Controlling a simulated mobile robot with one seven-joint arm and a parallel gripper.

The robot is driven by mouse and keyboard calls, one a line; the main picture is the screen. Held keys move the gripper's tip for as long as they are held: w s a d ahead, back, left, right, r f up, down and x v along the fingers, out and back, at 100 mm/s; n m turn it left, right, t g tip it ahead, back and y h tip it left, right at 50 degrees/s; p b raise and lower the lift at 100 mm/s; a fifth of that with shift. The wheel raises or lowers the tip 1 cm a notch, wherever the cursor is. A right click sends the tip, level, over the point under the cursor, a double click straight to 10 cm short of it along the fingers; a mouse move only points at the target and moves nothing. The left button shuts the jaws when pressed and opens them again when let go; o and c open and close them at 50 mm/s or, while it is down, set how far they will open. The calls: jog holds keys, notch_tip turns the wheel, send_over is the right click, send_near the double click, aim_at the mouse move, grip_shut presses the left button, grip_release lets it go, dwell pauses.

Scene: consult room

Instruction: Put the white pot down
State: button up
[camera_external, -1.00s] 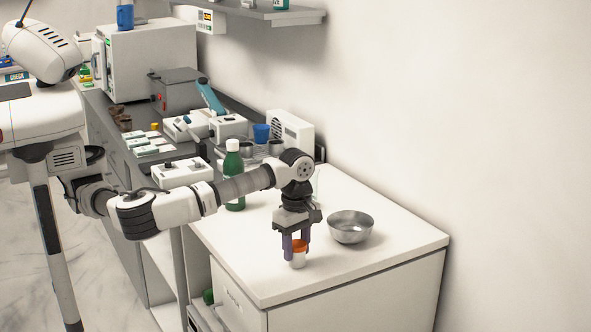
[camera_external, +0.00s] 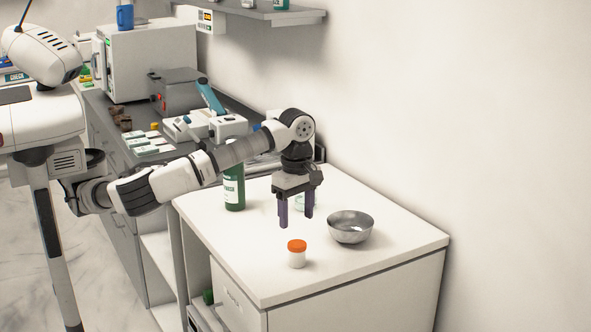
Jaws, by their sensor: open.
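The white pot (camera_external: 297,260) with an orange lid stands upright on the white cabinet top (camera_external: 266,284), near its front part. My gripper (camera_external: 296,217) is open and empty. It hangs above and behind the pot, fingers pointing down, clear of it. Nothing hides the pot.
A metal bowl (camera_external: 350,228) stands to the right of the pot. A green bottle (camera_external: 234,186) stands at the back left of the cabinet top. A small clear container (camera_external: 300,201) shows partly behind my fingers. The front and right of the top are free.

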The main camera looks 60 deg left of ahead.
jog(key=shift+r, duration=1.6)
